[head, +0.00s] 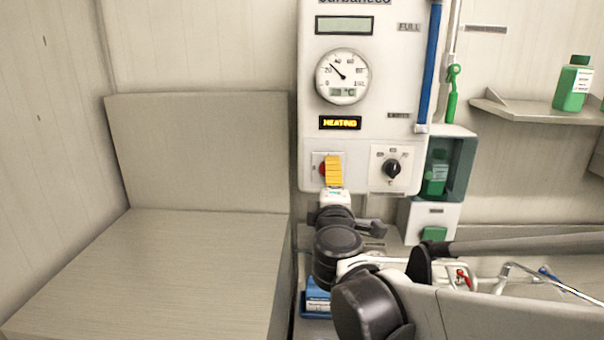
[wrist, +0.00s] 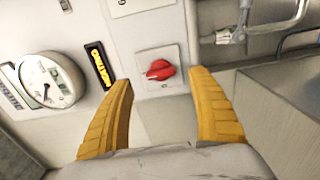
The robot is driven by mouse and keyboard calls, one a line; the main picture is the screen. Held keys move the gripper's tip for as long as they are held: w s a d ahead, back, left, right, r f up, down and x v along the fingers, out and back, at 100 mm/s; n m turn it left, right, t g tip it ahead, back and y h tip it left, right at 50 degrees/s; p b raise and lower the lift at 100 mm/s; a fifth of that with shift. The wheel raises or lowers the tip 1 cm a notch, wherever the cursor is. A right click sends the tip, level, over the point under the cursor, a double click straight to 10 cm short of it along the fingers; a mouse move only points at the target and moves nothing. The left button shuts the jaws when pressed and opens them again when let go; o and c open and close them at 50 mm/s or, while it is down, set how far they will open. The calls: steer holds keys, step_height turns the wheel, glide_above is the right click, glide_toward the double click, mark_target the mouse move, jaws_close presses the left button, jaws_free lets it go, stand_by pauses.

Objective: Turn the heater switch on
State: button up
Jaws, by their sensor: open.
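The red heater switch (wrist: 160,71) is a rotary knob on a square pale plate low on the white control panel (head: 385,60). In the wrist view the knob lies between and just beyond the tips of my gripper (wrist: 161,79), whose two yellow fingers are spread apart and empty. I see no contact with the knob. In the head view a yellow finger of my gripper (head: 333,168) covers most of the switch, and only its red left edge (head: 322,168) shows. The display (head: 340,123) above it is lit and reads HEATING.
A black dial (head: 392,169) sits just right of the switch. A round gauge (head: 342,76) is above. A green bottle (head: 574,84) stands on a shelf at right, and a green-handled valve (head: 453,90) hangs beside the panel. A beige bench (head: 150,270) fills the left.

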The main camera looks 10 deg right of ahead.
steer(key=v, duration=0.6)
steer(key=s+d+f+m+g+b, duration=0.25)
steer(key=f+b, duration=0.25)
steer(key=f, duration=0.3)
steer(key=s+d+f+m+g+h+b, duration=0.1)
steer(key=s+d+f+m+g+b, duration=0.2)
steer(key=f, duration=0.5)
steer(key=s+d+f+m+g+b, duration=0.1)
steer(key=s+d+f+m+b, duration=0.25)
steer(key=f+b, duration=0.35)
steer(key=s+a+f+m+g+y+b, duration=0.2)
steer(key=s+f+b, duration=0.3)
steer(key=f, duration=0.5)
steer(key=s+a+f+m+g+y+b, duration=0.2)
steer(key=s+a+f+m+y+b, duration=0.1)
steer(key=f, duration=0.7)
steer(key=s+a+m+b, duration=0.1)
steer(key=s+b, duration=0.1)
steer(key=s, duration=0.1)
steer(key=shift+a, duration=0.4)
